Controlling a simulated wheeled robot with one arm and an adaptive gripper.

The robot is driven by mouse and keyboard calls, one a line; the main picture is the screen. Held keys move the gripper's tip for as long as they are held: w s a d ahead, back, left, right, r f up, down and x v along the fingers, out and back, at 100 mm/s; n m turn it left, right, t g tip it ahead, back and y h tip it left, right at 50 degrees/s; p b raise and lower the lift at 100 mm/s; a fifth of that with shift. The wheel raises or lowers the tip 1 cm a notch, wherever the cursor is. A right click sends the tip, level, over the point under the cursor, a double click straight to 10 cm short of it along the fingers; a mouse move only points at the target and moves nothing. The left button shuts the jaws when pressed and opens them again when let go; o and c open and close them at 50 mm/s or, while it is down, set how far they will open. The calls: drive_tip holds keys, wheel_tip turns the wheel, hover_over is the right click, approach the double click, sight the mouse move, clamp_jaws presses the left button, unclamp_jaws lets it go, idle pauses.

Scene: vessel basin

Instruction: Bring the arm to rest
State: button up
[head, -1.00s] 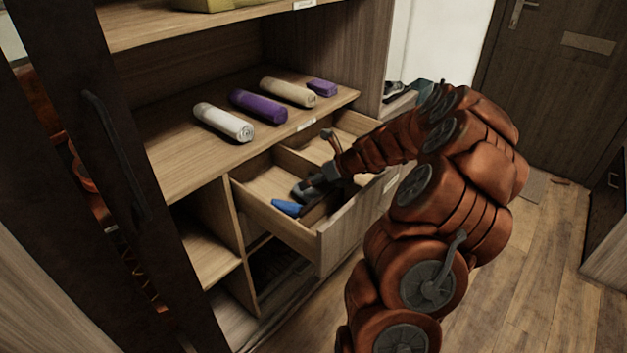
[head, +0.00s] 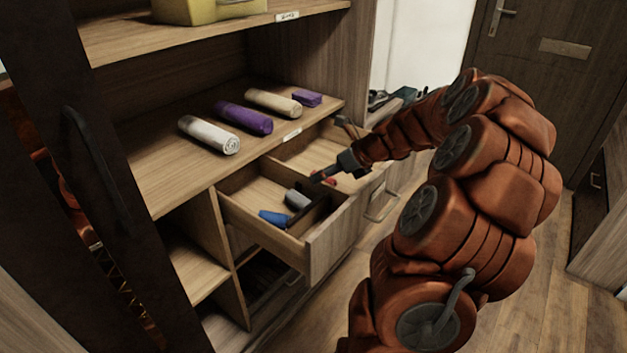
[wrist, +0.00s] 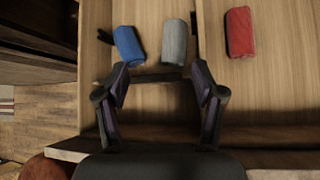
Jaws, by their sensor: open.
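My gripper (head: 319,177) is open and empty above the front part of the open drawer (head: 333,240). In the wrist view its two dark fingers (wrist: 159,68) are spread wide. A blue rolled item (head: 275,218) and a grey one (head: 297,199) lie side by side in the drawer's left compartment. In the wrist view the blue item (wrist: 128,44) and the grey item (wrist: 174,42) lie beyond the fingertips, apart from them. A red item (wrist: 240,32) lies across the divider; in the head view my gripper partly hides it.
A shelf (head: 170,180) above the drawer holds a white roll (head: 209,134), a purple roll (head: 243,117), a beige roll (head: 272,102) and a small purple item (head: 307,98). A dark upright panel with a handle stands at left. The floor (head: 530,270) at right is clear.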

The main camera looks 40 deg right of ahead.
drive_tip(key=shift+v, duration=0.95)
drive_tip(key=s+a+n+g+y, duration=0.1)
drive_tip(key=s+a+n+g, duration=0.25)
drive_tip(key=a+n, duration=0.75)
drive_tip(key=s+a+n+g, duration=0.3)
drive_tip(key=s+a+n, duration=0.25)
drive_tip(key=a, duration=0.95)
drive_tip(key=s+a+f+n+g+h, duration=0.1)
drive_tip(key=s+a+n+g+h, duration=0.15)
drive_tip(key=s+n, duration=0.7)
drive_tip(key=s+a+f+n+g+h, duration=0.2)
drive_tip(key=s+n+h, duration=0.1)
drive_tip(key=s+n, duration=0.7)
wheel_tip(320, 180, up, 16)
drive_tip(key=m+p, duration=0.1)
drive_tip(key=p, duration=1.3)
drive_tip(key=shift+d+m+t+p, duration=0.2)
drive_tip(key=shift+m+t+p, duration=0.1)
drive_tip(key=shift+t+p, duration=0.1)
